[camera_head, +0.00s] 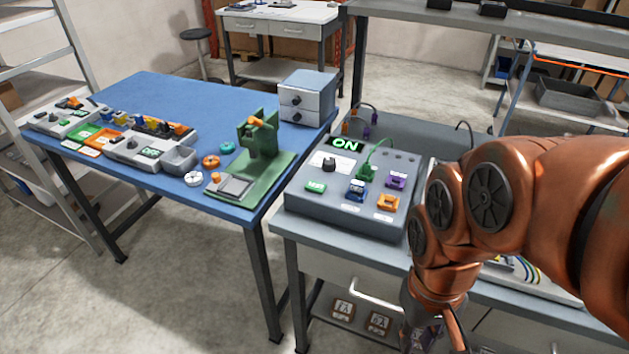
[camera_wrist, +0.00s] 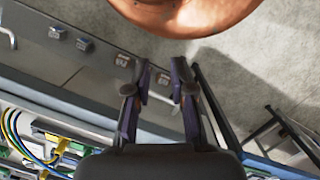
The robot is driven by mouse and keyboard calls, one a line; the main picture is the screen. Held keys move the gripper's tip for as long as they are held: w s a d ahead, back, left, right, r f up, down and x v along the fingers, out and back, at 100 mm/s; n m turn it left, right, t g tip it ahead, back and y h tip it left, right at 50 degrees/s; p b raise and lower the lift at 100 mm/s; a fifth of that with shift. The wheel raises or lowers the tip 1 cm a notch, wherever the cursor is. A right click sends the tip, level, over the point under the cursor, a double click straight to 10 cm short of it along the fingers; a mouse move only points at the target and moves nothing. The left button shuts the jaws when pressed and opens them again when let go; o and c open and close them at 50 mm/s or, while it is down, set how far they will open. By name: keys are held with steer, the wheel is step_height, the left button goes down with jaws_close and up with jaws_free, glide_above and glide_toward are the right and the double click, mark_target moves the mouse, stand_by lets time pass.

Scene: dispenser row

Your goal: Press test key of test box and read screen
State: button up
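The test box (camera_head: 300,208) is a grey sloped case on the grey bench. Its screen (camera_head: 346,143) at the top shows ON in green. A green key (camera_head: 315,187) with small pale lettering sits at its lower left; I take it as the test key. A black knob (camera_head: 329,165) is above it. A green plug with a cable (camera_head: 366,172) stands in the panel, among blue, purple and orange sockets. My gripper (camera_head: 432,338) is low in front of the bench, away from the box and partly cut off. The wrist view shows its fingers (camera_wrist: 160,76) apart and empty.
A blue table (camera_head: 150,88) to the left holds devices, rings and a green stand (camera_head: 262,140). My arm covers the bench right of the box. Circuit boards with coloured wires (camera_wrist: 45,150) show in the wrist view. A drawer handle (camera_head: 375,294) is below the box.

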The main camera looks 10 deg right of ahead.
jaws_close()
stand_by(1.1)
